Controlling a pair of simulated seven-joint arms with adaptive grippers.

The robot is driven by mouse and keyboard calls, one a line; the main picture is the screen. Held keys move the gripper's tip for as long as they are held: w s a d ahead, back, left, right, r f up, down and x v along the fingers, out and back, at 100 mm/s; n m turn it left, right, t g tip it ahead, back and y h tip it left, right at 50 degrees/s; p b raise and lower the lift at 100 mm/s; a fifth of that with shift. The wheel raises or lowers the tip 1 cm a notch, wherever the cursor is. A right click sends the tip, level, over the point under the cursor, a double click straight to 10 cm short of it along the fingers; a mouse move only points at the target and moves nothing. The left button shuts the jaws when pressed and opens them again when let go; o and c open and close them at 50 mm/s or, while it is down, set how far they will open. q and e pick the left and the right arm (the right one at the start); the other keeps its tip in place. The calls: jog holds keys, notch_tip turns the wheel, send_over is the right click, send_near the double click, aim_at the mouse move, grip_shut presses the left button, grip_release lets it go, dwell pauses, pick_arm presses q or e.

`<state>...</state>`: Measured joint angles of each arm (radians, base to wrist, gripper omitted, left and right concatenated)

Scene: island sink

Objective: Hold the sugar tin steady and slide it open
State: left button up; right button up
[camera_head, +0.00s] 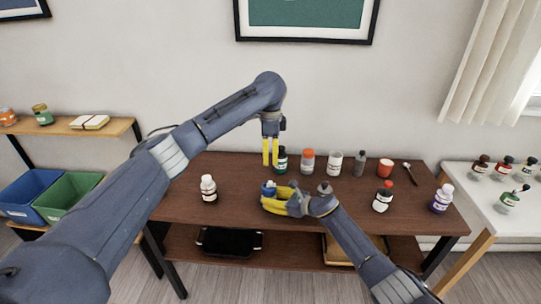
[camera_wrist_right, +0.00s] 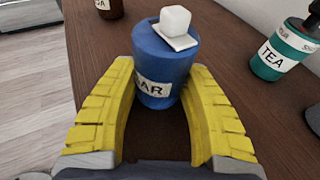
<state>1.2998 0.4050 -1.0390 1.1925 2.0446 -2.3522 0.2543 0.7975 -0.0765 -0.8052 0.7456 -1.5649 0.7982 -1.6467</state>
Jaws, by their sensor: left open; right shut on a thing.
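The sugar tin (camera_wrist_right: 160,55) is a blue cylinder with a white label ending in "AR". It stands upright on the brown table. A white plate with a white cube-shaped knob (camera_wrist_right: 176,22) sits on its top. My right gripper (camera_wrist_right: 160,80) is shut on the tin, one yellow finger on each side. In the head view the tin (camera_head: 268,187) shows as a small blue patch beside the right gripper's fingers. My left gripper (camera_head: 270,153) is open and empty, pointing down above and behind the tin. The tin's lower front is partly hidden by the fingers.
A teal tea bottle (camera_head: 282,160) stands behind the tin, close to my left gripper. A brown bottle (camera_head: 208,190) stands to the left. Several jars line the back, and two bottles (camera_head: 383,197) (camera_head: 442,199) stand to the right. The table's front left is clear.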

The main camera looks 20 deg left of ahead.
jog(key=o, duration=1.3)
